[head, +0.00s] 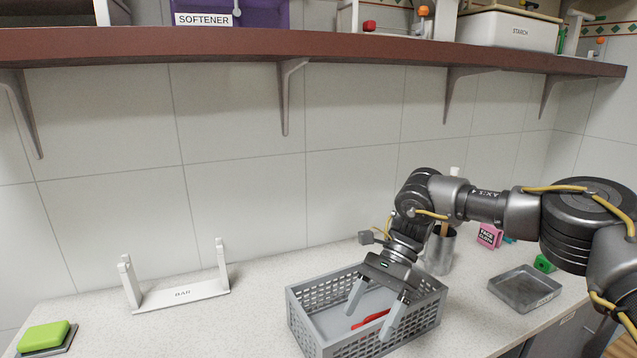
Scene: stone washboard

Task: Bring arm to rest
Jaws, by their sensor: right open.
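My right arm comes in from the right side of the head view. Its gripper (375,308) points down over a grey perforated basket (307,328) on the counter. The two fingers are spread apart with nothing between them. A red item (369,320) lies in the basket below the fingers, partly hidden by one of them. I cannot tell whether the fingertips touch it. My left gripper is not in view.
The speckled counter (245,325) is clear left of the basket. A white stand labelled BAR (182,294) and a green block (45,336) stand left. A metal cup (441,253), pink box (489,236) and grey tray (524,288) are right. A brown shelf (330,47) hangs above.

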